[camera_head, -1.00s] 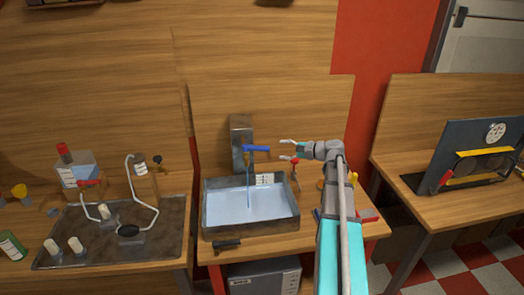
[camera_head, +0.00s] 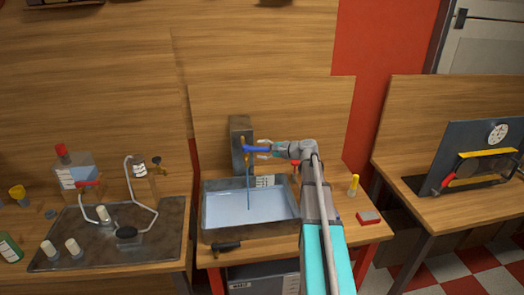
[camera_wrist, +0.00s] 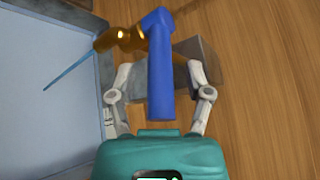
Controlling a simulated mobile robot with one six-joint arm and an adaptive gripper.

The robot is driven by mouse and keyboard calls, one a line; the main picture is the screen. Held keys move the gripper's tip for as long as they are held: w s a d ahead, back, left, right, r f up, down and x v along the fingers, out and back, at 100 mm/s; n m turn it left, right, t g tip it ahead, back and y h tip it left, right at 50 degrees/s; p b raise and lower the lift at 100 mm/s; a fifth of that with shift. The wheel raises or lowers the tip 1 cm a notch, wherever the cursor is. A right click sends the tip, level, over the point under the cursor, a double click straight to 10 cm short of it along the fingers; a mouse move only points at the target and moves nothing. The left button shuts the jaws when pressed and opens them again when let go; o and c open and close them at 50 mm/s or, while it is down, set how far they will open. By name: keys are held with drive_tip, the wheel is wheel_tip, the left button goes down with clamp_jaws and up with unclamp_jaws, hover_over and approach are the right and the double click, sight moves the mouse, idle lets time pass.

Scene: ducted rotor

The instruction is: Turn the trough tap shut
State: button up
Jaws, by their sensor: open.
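The trough tap has a blue lever handle (camera_head: 257,149) and a brass body, mounted on a grey post (camera_head: 241,137) behind the trough. A thin blue stream of water (camera_head: 248,188) runs from it into the trough (camera_head: 204,212). My gripper (camera_head: 263,149) is at the right end of the handle. In the wrist view, my gripper (camera_wrist: 159,80) is open, with one finger on each side of the blue handle (camera_wrist: 160,75). The brass body (camera_wrist: 122,39) lies just beyond. Whether the fingers touch the handle cannot be told.
A black object (camera_head: 225,247) lies in front of the trough. A red block (camera_head: 369,218) and a yellow-topped bottle (camera_head: 353,185) stand right of my arm. A tray with tubing and white pegs (camera_head: 160,240) is at the left.

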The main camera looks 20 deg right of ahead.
clamp_jaws()
